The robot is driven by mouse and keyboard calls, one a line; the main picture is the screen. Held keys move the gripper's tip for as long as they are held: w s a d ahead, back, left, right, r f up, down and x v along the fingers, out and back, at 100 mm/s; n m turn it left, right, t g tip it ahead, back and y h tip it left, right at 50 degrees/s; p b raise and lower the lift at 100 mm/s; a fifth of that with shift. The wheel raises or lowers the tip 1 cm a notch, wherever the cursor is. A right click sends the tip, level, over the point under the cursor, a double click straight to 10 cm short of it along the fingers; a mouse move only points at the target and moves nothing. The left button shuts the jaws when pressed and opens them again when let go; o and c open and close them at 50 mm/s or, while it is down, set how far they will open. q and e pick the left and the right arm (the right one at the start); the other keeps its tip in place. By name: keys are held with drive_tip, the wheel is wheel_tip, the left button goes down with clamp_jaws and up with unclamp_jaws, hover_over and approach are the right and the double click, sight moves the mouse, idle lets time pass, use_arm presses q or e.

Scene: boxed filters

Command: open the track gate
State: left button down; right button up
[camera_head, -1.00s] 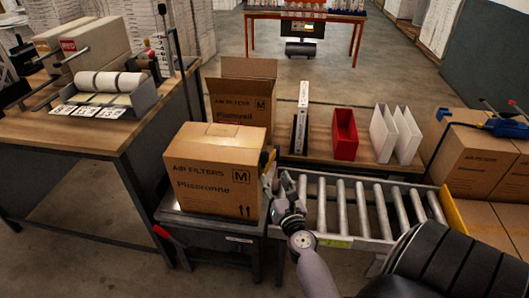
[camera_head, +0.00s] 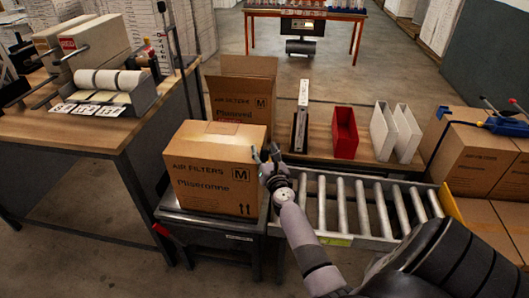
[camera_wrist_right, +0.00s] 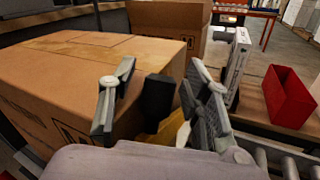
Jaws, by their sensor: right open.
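The track gate shows in the right wrist view as a black upright grip (camera_wrist_right: 157,98) with a yellow part (camera_wrist_right: 168,130) low behind it. It stands between the carton and the left end of the roller track (camera_head: 345,238). In the head view my gripper mostly hides it. My right gripper (camera_head: 267,152) is open at the carton's right edge. In the wrist view its two fingers (camera_wrist_right: 157,92) stand on either side of the black grip, with gaps visible. I cannot tell whether they touch it. My left gripper is out of view.
A closed air filter carton (camera_head: 215,170) sits on a dark stand (camera_head: 235,228) left of the track. Behind are an open carton (camera_head: 240,105), a red bin (camera_head: 344,133) and white holders (camera_head: 395,133). A yellow plate (camera_head: 453,208) ends the track at right. The rollers are empty.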

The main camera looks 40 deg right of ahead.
drive_tip(key=shift+c, duration=0.2)
clamp_jaws()
idle(0.6)
